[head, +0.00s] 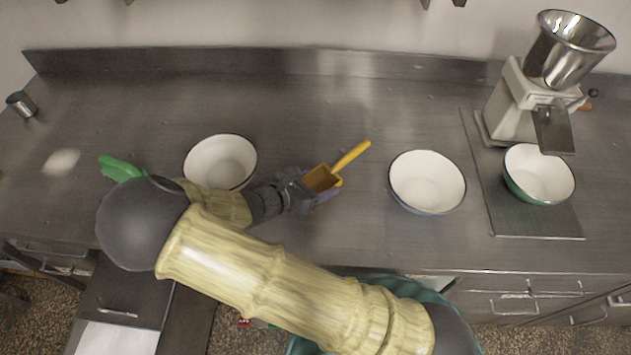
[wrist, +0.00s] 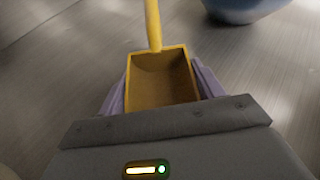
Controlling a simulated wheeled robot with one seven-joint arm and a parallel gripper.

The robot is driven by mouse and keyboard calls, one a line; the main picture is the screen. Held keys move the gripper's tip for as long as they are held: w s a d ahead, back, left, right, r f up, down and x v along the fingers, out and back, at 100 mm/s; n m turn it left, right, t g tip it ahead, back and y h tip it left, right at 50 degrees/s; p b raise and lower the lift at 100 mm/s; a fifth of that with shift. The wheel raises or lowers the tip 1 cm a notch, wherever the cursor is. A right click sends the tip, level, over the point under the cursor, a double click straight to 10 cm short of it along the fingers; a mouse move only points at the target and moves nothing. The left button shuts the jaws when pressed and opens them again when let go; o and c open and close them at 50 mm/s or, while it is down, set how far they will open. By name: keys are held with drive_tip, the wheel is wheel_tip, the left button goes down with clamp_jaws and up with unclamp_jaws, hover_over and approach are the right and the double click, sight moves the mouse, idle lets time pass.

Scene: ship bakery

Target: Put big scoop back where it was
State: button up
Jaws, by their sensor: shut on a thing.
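The big scoop (head: 322,178) is yellow, with a square bowl and a straight handle that points up and to the right in the head view. My gripper (head: 312,192) is shut on the scoop's bowl, with a purple finger on each side. In the wrist view the scoop (wrist: 161,78) sits between the fingers, its open bowl facing the camera and its handle pointing away. The bowl looks empty. I cannot tell whether the scoop touches the counter.
White bowls stand left (head: 221,160) and right (head: 427,181) of the scoop. A green-sided bowl (head: 540,174) is under the grinder (head: 520,103) at right. A green object (head: 121,168) and metal cup (head: 21,104) are at left. The steel counter (head: 310,105) is clear behind the scoop.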

drive_tip(key=shift+f+b, duration=0.35)
drive_tip(key=shift+f, duration=0.25)
drive_tip(key=o, duration=1.2)
drive_tip(key=b+v, duration=0.1)
drive_tip(key=v, duration=1.6)
drive_tip(key=shift+s+a+r, duration=0.1)
drive_tip(key=shift+a, duration=0.1)
